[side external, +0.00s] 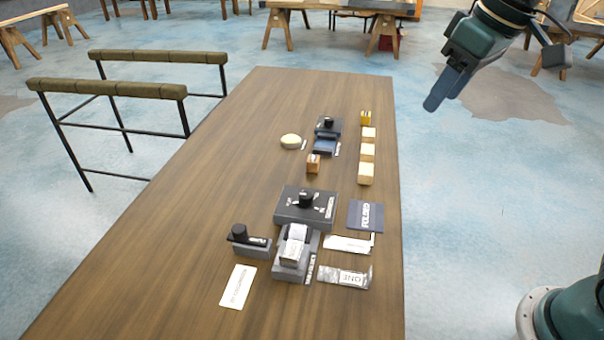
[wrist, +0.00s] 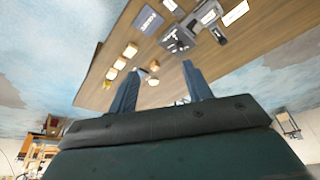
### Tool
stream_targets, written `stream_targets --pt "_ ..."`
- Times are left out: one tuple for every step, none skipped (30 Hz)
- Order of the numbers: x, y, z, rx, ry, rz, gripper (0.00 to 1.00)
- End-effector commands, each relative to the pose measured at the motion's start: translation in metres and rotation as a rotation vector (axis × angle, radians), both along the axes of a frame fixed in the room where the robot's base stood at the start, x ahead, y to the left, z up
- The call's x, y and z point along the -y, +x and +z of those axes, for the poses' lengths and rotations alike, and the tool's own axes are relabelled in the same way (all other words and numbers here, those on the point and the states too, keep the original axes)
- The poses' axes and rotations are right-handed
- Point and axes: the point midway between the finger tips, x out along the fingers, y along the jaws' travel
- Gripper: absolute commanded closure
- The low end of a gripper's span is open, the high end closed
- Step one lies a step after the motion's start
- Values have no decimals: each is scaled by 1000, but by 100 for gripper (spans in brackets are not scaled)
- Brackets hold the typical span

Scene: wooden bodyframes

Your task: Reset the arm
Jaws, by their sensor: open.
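My gripper (side external: 447,88) is raised off the right side of the table in the side external view, apart from everything on it. In the wrist view its two blue-grey fingers (wrist: 160,88) stand apart with nothing held between them. The wooden table (side external: 200,220) carries several small objects. They include a dark box with a black knob (side external: 305,206), a grey device with a white roll (side external: 293,250), a small grey block with a black knob (side external: 250,241) and a dark blue device (side external: 326,135).
A row of pale blocks (side external: 367,152) with a yellow one (side external: 367,118) lies near the table's right edge. An orange-brown block (side external: 313,164), a pale yellow oval (side external: 290,141), a blue card (side external: 366,215) and white labels (side external: 238,286) are nearby. Padded rails (side external: 108,88) stand left.

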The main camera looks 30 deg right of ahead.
Motion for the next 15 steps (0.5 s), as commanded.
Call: stream_targets --pt "7 -12 -1 13 2 -14 50" --pt "10 -18 -3 19 3 -20 50" --pt "15 -27 -5 29 4 -31 50" --pt "18 -33 -6 36 4 -38 50" --pt "21 -39 -8 42 5 -45 50" --pt "25 -48 -11 50 6 -55 50" --pt "28 -54 -13 57 6 -62 50" --pt "30 -60 -15 64 7 -69 50" --pt "34 -68 -19 72 8 -78 50" --pt "36 -74 -22 79 7 -86 50" --pt "39 -80 -25 85 8 -94 50" --pt "42 -88 -29 94 8 -103 50" --pt "44 -94 -32 100 8 -109 50" --pt "46 -100 -35 107 9 -116 50" --pt "48 -106 -40 116 9 -124 50"
